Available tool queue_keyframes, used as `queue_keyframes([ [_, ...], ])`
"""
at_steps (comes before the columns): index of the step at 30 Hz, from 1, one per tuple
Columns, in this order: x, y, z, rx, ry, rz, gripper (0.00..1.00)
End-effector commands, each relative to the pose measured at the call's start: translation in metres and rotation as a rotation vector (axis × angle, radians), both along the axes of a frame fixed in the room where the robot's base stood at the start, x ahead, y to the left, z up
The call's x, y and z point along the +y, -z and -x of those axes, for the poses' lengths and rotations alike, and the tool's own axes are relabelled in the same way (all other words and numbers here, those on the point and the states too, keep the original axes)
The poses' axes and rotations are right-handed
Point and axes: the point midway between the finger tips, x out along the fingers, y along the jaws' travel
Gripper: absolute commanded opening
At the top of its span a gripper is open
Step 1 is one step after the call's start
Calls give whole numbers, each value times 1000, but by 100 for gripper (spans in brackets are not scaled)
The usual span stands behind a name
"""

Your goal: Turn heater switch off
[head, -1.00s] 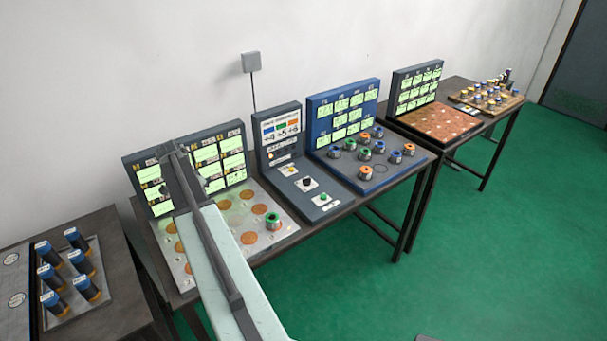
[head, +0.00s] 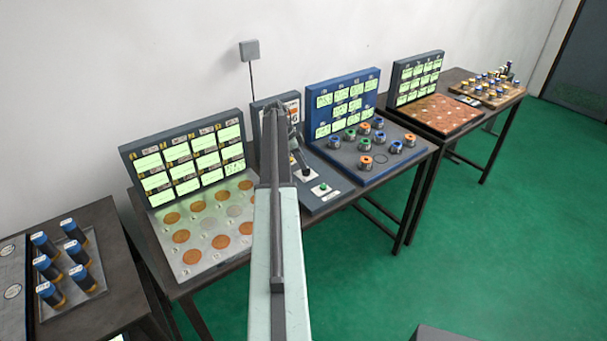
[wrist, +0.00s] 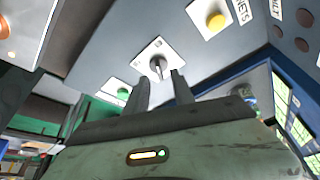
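A control box (head: 318,199) stands on the table, with a rotary switch (wrist: 157,66) on a white plate. The switch has a dark knob with a pale pointer; no label naming the heater is readable. A yellow button (wrist: 216,21) and a green button (wrist: 123,93) flank it in the wrist view; the green button also shows in the head view (head: 322,187). My gripper (wrist: 159,82) is open, its two fingers apart and pointing at the switch, one on either side of the knob in the picture. Whether they touch it cannot be told.
Left of the box is a tray with orange discs (head: 187,254) and a display panel (head: 240,120). Right of it is a blue station (head: 372,88) with several ringed cylinders. My arm hides part of the box and tray.

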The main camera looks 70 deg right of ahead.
Motion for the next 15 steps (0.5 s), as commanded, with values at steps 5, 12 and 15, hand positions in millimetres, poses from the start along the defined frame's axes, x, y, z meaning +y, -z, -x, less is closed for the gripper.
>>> queue_keyframes([
  [5, -4, 30, 9, 0, -1, 0, 30],
  [12, -5, 28, 10, 0, -2, -1, 30],
  [15, -5, 28, 9, 0, -2, -1, 13],
])
